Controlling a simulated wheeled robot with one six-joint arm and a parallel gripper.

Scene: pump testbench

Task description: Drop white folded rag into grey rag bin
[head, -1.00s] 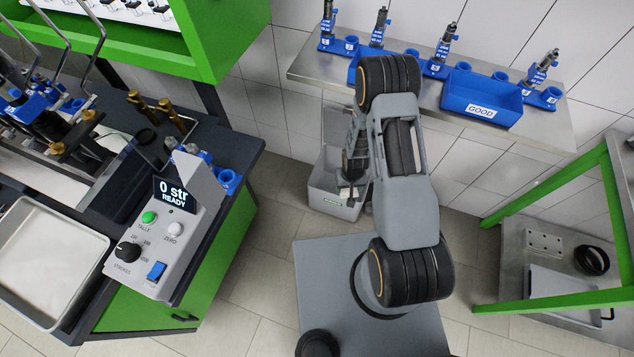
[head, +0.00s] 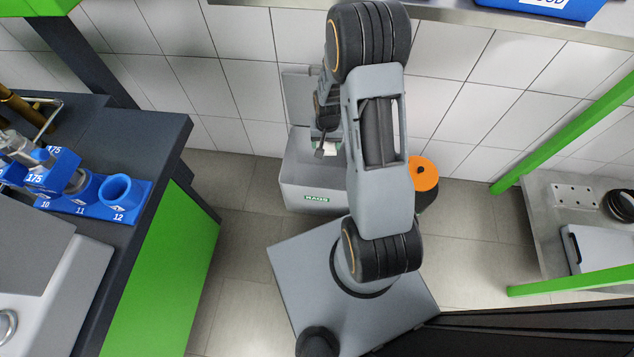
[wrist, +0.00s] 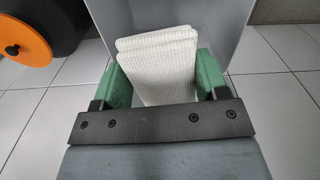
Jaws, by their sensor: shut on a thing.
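The white folded rag (wrist: 160,65) stands between the green fingers of my gripper (wrist: 162,85) in the wrist view, and the gripper is shut on it. In the head view my gripper (head: 327,142) hangs at the grey rag bin (head: 300,185), with a small bit of the white rag (head: 331,149) showing. The bin stands on the floor against the wall, with a green RAGS label on its front and its lid raised at the back. My arm hides its right side. A grey panel, apparently part of the bin (wrist: 235,25), lies behind the rag in the wrist view.
A black container with an orange lid (head: 424,173) stands right of the bin, also seen in the wrist view (wrist: 22,42). A green-sided bench (head: 165,260) is at left, a green-framed steel shelf (head: 545,235) at right. A wall shelf (head: 450,14) hangs above.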

